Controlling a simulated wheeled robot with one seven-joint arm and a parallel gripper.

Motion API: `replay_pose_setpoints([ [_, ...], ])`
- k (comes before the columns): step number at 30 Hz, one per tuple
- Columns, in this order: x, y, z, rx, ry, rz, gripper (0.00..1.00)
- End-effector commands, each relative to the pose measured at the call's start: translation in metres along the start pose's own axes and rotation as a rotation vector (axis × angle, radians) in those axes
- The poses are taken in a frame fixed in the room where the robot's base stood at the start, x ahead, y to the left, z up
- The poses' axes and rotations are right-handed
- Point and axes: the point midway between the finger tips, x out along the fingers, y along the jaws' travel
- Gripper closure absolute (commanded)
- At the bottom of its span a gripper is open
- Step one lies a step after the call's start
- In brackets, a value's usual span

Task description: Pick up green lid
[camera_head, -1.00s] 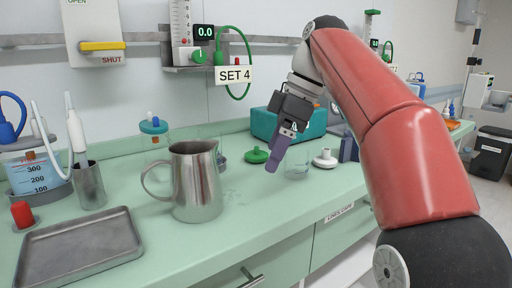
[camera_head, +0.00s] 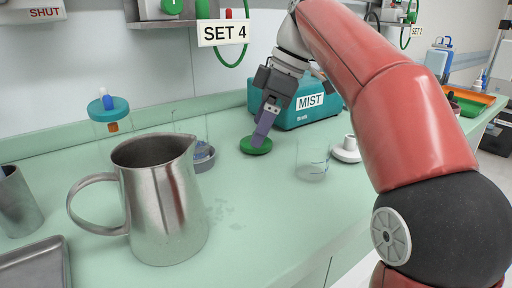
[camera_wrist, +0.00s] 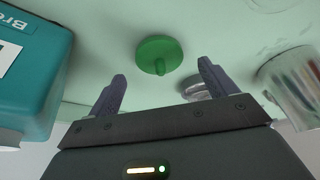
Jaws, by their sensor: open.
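The green lid (camera_head: 248,149) is a round disc with a knob, lying on the pale green counter in front of the teal MIST box (camera_head: 290,118). In the wrist view the whole lid (camera_wrist: 152,50) shows just beyond the fingertips, roughly midway between them, knob towards me. My gripper (camera_head: 261,138) is over the lid in the head view, its purple fingers pointing down and covering part of it. In the wrist view my gripper (camera_wrist: 162,70) has its two fingers apart with nothing between them. I cannot tell whether a fingertip touches the lid.
A clear beaker (camera_head: 312,168) and a white knobbed lid (camera_head: 347,152) stand to the right. The counter (camera_head: 262,210) in front is clear.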

Motion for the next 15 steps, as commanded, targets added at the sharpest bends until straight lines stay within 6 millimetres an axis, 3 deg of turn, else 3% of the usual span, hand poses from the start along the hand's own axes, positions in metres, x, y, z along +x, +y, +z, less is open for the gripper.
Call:
replay_pose_setpoints([
  [1,0.011,-0.002,0.0,-0.001,-0.001,-0.001,0.16],
  [6,0.027,-0.001,0.0,0.0,-0.001,-0.001,0.16],
  [14,0.028,-0.001,-0.001,0.0,0.0,0.001,0.16],
  [15,0.028,-0.001,-0.001,0.0,0.0,0.001,0.21],
])
